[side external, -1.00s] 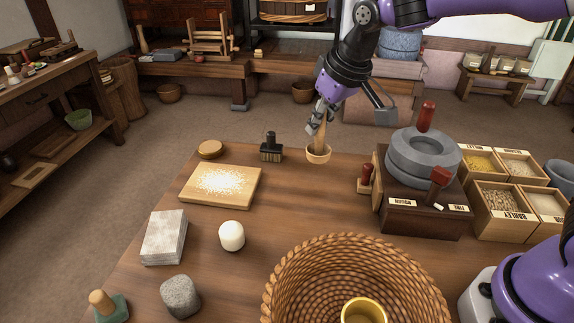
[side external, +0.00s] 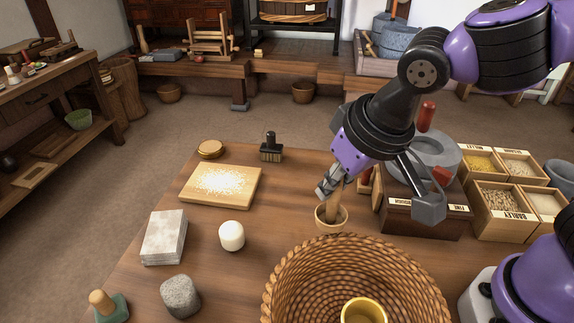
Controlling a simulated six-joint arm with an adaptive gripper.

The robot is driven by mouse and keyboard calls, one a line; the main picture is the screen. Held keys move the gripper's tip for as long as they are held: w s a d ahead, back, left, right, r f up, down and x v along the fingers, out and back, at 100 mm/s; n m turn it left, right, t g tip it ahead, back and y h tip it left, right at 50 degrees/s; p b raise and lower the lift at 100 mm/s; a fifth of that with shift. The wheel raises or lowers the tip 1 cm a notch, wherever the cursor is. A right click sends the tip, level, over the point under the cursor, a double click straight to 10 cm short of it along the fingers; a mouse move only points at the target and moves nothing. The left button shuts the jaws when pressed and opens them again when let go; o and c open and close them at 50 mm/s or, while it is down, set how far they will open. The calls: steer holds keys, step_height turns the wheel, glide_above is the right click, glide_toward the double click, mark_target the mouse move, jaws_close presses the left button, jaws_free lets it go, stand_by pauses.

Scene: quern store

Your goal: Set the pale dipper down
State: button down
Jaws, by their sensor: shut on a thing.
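The pale dipper (side external: 331,219) is a light wooden cup with an upright, slightly tilted handle. My gripper (side external: 331,193) is shut on the upper part of the handle, and its fingers hide some of it. The dipper's cup is over the middle right of the wooden table (side external: 280,200), just behind the big woven basket. I cannot tell whether the cup touches the tabletop or hangs slightly above it.
The woven basket (side external: 278,266) with a yellow cup (side external: 363,311) stands in front. The stone quern (side external: 430,158) and grain boxes (side external: 503,209) are at right. Bare table lies between.

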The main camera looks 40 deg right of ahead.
steer(key=shift+w+d+f, duration=0.95)
steer(key=shift+f, duration=0.55)
steer(key=shift+w+d+f, duration=0.95)
steer(key=shift+w+f, duration=0.05)
steer(key=shift+f, duration=0.45)
steer(key=shift+w+d+f, duration=0.95)
steer(key=shift+f, duration=0.55)
steer(key=shift+f, duration=0.1)
steer(key=c, duration=0.8)
jaws_free()
